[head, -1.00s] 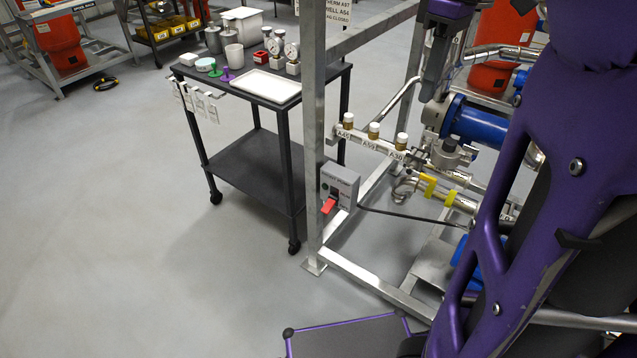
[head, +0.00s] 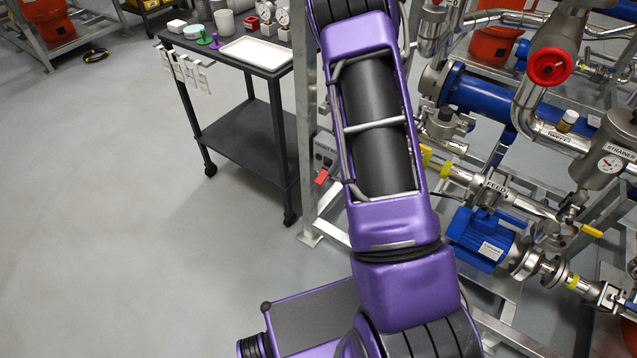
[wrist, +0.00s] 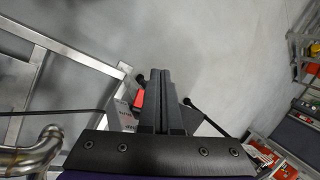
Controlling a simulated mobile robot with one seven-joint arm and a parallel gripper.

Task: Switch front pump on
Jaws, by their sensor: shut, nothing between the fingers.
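A small grey switch box (head: 325,156) with a red lever (head: 321,177) is fixed low on the metal frame post, left of my arm in the head view. My arm hides its right part. In the wrist view the red lever (wrist: 138,99) and part of the box (wrist: 122,114) show just left of my fingers. My gripper (wrist: 160,72) is shut and empty, its fingertips beside the lever in that picture; I cannot tell whether they touch. The head view does not show the fingers. A blue pump motor (head: 480,238) sits low on the skid, right of my arm.
A dark cart (head: 243,150) with a white tray (head: 257,52) and small parts stands left of the post (head: 306,120). Skid pipes and a red valve wheel (head: 549,66) fill the right.

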